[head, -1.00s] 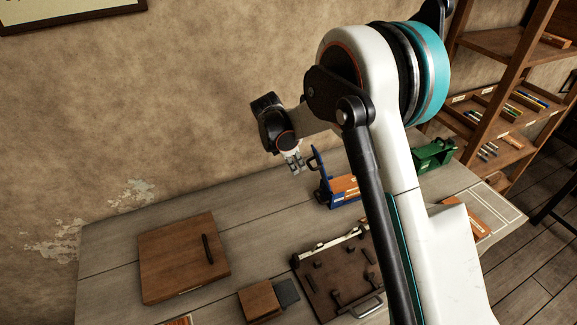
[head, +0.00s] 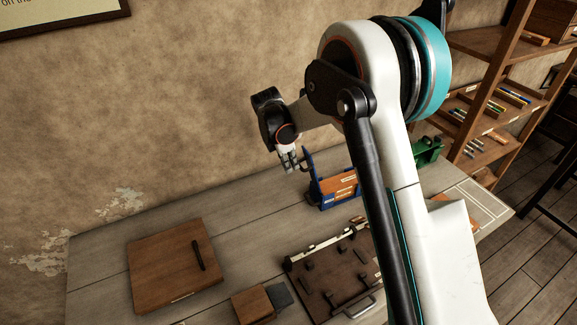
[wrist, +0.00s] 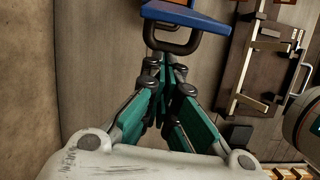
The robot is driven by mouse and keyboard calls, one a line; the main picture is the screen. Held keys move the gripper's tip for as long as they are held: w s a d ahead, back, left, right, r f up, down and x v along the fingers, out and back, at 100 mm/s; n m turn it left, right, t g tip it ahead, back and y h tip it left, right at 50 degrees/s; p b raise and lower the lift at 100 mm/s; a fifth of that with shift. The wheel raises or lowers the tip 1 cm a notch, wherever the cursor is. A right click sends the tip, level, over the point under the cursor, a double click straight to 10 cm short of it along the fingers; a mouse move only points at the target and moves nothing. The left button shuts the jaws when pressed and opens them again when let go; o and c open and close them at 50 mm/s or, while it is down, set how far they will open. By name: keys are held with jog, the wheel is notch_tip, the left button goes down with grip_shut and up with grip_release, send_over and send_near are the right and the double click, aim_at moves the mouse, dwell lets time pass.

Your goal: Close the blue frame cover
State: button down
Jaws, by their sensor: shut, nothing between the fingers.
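The blue frame (head: 326,203) stands on the table in the head view, with an orange block (head: 338,187) in it. Its blue cover (head: 310,172) stands raised at the frame's left side. In the wrist view the cover (wrist: 188,14) shows at the top, with a dark loop handle (wrist: 172,46) pointing toward my gripper. My gripper (head: 291,166) is shut and empty, just left of the raised cover. In the wrist view its fingertips (wrist: 167,62) lie close below the handle; I cannot tell whether they touch it.
A green frame (head: 428,150) stands behind my arm at the right. A dark board with pegs and a handle (head: 325,270) lies in front of the blue frame. A wooden lid (head: 172,265) lies at the left. The wall is close behind; the table's back left is clear.

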jog(key=d+r+y, duration=0.1)
jog(key=d, duration=0.1)
jog(key=w+d+y, duration=0.1)
jog(key=d, duration=0.1)
jog(key=w+d+r+g+y, duration=0.1)
jog(key=d, duration=0.1)
jog(key=shift+r+y, duration=0.3)
jog(key=w+d+b, duration=0.2)
jog(key=w+d, duration=0.2)
jog(key=d, duration=0.5)
jog(key=shift+g+y, duration=0.5)
jog(key=shift+y, duration=0.4)
jog(key=w+d+f+b, duration=0.1)
jog(key=d+f+b, duration=0.1)
jog(key=d+f, duration=0.1)
jog(key=w+d+f+b, duration=0.1)
jog(key=d+f, duration=0.3)
jog(key=w+d+f+b, duration=0.2)
jog(key=d+f, duration=0.1)
jog(key=d, duration=0.1)
jog(key=shift+d+f+b, duration=0.25)
jog(key=shift+d+b, duration=0.05)
jog(key=shift+d, duration=0.05)
jog(key=shift+d+f+y, duration=0.2)
jog(key=shift+f+y, duration=0.3)
jog(key=shift+f, duration=0.2)
jog(key=shift+r, duration=0.1)
